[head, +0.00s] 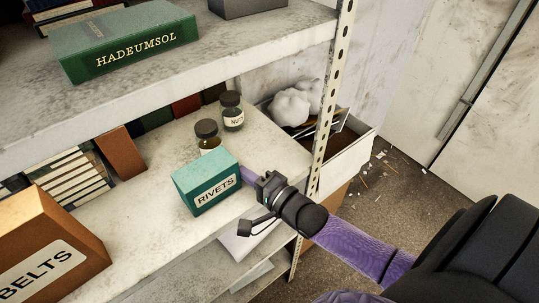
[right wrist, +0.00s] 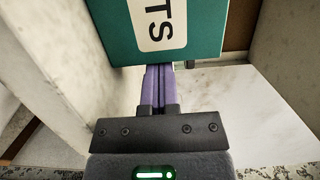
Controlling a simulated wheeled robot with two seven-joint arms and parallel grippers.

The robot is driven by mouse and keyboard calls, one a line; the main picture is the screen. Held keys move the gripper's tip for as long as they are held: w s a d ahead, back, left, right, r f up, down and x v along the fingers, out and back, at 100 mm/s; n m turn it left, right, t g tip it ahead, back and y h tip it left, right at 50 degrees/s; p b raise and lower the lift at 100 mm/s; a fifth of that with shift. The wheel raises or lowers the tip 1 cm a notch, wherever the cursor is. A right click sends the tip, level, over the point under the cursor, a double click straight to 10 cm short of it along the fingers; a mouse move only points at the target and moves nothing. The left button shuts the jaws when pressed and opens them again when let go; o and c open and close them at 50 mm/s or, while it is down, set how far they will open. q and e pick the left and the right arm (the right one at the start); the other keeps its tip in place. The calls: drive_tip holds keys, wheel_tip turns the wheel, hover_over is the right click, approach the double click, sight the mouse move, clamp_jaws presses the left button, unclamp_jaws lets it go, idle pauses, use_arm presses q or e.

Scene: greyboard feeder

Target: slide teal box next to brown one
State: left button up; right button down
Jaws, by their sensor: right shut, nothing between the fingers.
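The teal box labelled RIVETS (head: 190,193) stands upright on the middle shelf, near its front edge. The brown box labelled BELTS (head: 70,225) stands on the same shelf to the left, partly cut off by the picture's edge; a gap of bare shelf lies between them. My right gripper (head: 247,174) is shut and empty, its purple fingers at the teal box's right side. In the right wrist view the shut fingertips (right wrist: 158,70) reach the edge of the teal box (right wrist: 205,30), seemingly touching it. My left gripper is not in view.
Two dark-lidded jars, one (head: 207,134) close behind the teal box and one labelled NUTS (head: 231,110) farther back. Books (head: 68,182) line the shelf's rear. A perforated metal post (head: 330,105) stands right of my gripper. The upper shelf (head: 220,55) hangs above.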

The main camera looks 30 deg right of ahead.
drive_tip(key=a, duration=0.5)
drive_tip(key=a+p, duration=0.1)
drive_tip(key=a, duration=0.8)
drive_tip(key=shift+s+a, duration=0.3)
drive_tip(key=shift+a, duration=0.3)
